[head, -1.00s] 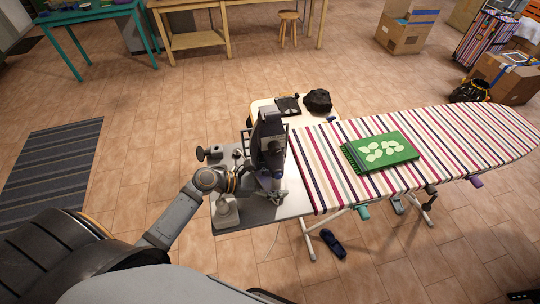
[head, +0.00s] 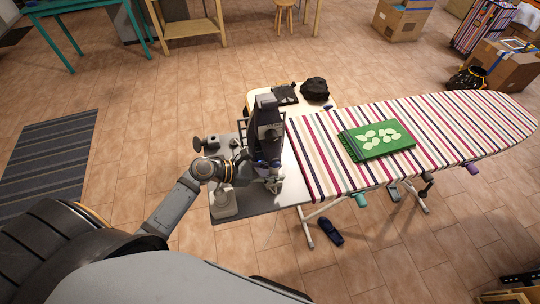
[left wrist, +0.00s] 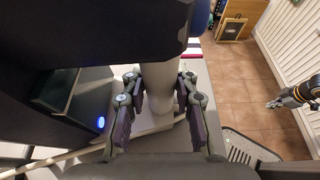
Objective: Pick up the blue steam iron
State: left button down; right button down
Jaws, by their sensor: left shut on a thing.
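The steam iron (head: 266,118) shows in the head view as a tall, dark, nearly upright body at the left end of the ironing board. My left gripper (head: 268,180) is low against it. In the left wrist view the two fingers of my left gripper (left wrist: 160,128) are shut around a pale, rounded part of the iron (left wrist: 165,82), probably its handle. A dark body with a blue edge is above the fingers. I cannot tell whether the iron touches the surface below. My right gripper (left wrist: 278,102) is small at the right edge of that view.
The striped ironing board (head: 455,125) runs to the right and bears a green leaf-patterned item (head: 382,138). A small table (head: 262,94) with dark items is behind. A dark box with a blue light (left wrist: 80,105) is left of my fingers. Tiled floor is open around.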

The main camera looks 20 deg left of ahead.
pick_arm(q)
jog(key=shift+w+r, duration=0.1)
jog(key=shift+r, duration=0.1)
jog(key=shift+r, duration=0.55)
jog(key=s+d+r+p, duration=0.2)
jog(key=s+d+r, duration=0.5)
jog(key=s+r, duration=0.4)
jog(key=shift+s+d+r, duration=0.35)
jog(key=shift+d+r, duration=0.05)
